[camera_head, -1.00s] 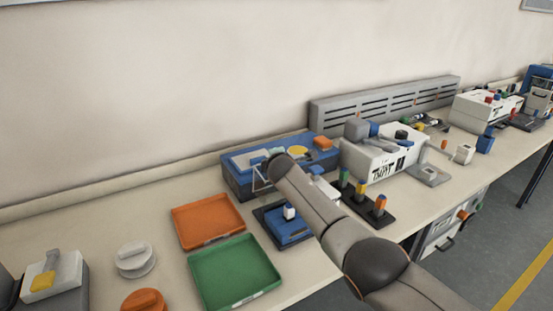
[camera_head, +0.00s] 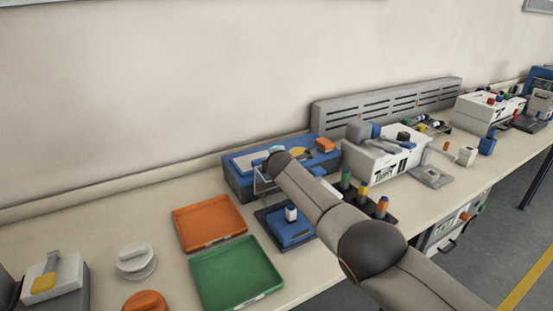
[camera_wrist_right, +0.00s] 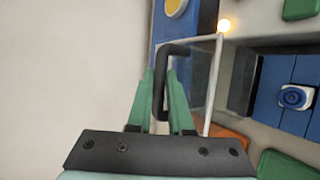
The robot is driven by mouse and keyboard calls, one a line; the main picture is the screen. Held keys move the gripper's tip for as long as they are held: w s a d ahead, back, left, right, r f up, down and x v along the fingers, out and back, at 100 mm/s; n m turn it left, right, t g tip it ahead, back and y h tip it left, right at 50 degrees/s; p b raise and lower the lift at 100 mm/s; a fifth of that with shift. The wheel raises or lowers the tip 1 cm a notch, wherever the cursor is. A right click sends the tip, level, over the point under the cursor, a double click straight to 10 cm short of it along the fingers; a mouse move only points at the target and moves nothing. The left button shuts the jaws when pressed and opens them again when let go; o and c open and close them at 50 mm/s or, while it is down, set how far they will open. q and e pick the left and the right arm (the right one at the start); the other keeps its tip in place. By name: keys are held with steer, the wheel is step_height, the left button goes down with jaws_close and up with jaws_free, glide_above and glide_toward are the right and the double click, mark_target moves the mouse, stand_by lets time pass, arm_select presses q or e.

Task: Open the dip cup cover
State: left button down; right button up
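The dip cup cover shows as a clear panel with a thin pale frame (camera_wrist_right: 213,85) in the right wrist view. It also shows tilted at the front of the blue station (camera_head: 237,187) in the head view. A black bent handle (camera_wrist_right: 178,50) is attached by the cover. My right gripper (camera_wrist_right: 162,84) has its green fingers on either side of the handle's bar and appears shut on it. In the head view my right arm hides most of this gripper. A yellow disc (camera_wrist_right: 176,7) lies on the blue station. My left gripper is not in view.
An orange tray (camera_head: 209,224) and a green tray (camera_head: 238,274) lie left of my right arm. A blue fixture with a white block (camera_head: 291,213) stands close beside the arm. Bottles (camera_head: 362,190) and a white machine (camera_head: 383,160) stand to the right. The wall is behind.

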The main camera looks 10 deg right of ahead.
steer(key=shift+o, duration=0.6)
steer(key=shift+p+v, duration=0.75)
steer(key=shift+p, duration=0.2)
steer(key=shift+s+r+p, duration=0.2)
steer(key=shift+s+p, duration=0.15)
steer(key=shift+s, duration=0.15)
steer(key=shift+p+v, duration=0.45)
steer(key=shift+v, duration=0.6)
steer(key=v, duration=0.7)
steer(key=shift+s+p, duration=0.3)
steer(key=shift+s, duration=0.1)
steer(key=shift+r, duration=0.15)
